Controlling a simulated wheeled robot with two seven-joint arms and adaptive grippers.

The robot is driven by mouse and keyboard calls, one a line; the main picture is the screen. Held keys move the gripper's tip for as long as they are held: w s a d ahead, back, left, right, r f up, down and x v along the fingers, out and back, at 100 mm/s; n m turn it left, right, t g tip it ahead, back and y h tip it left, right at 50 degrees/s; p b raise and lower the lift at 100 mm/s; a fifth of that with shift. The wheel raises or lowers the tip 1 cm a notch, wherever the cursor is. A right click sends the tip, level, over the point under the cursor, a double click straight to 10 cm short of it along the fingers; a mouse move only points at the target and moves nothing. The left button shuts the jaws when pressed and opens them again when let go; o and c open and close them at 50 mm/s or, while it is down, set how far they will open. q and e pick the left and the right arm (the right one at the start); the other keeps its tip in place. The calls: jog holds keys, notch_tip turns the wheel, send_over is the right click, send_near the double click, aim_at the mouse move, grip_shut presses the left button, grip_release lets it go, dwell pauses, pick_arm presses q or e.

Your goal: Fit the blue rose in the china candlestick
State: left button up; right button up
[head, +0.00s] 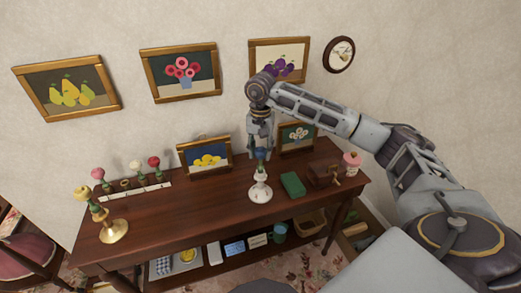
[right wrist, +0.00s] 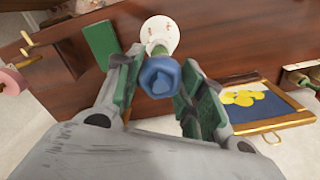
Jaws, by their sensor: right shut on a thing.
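The blue rose (head: 261,154) is upright, bloom on top, directly above the white china candlestick (head: 260,189) on the dark wooden table. In the right wrist view the blue rose (right wrist: 160,76) sits between the fingers, with its green stem toward the candlestick's white base (right wrist: 160,35). My right gripper (head: 260,150) points down and is shut on the rose. The stem's lower end is at the candlestick's top; I cannot tell whether it is inside the socket. My left gripper is out of view.
A brass candlestick (head: 114,231) with a yellow rose stands at the left, near a white rack (head: 140,192) with several roses. Close by are a framed lemon picture (head: 204,157), a green box (head: 292,184) and a wooden box with a crank (head: 322,175). The table front is clear.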

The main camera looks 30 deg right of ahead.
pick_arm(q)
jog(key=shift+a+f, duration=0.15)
pick_arm(e)
jog(key=shift+f, duration=0.25)
jog(key=o, duration=0.9)
jog(key=shift+o, duration=0.2)
jog(key=shift+r, duration=0.65)
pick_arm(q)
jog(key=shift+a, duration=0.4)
pick_arm(e)
notch_tip(320, 180, up, 11)
jog(key=shift+f, duration=0.15)
jog(key=shift+a, duration=0.1)
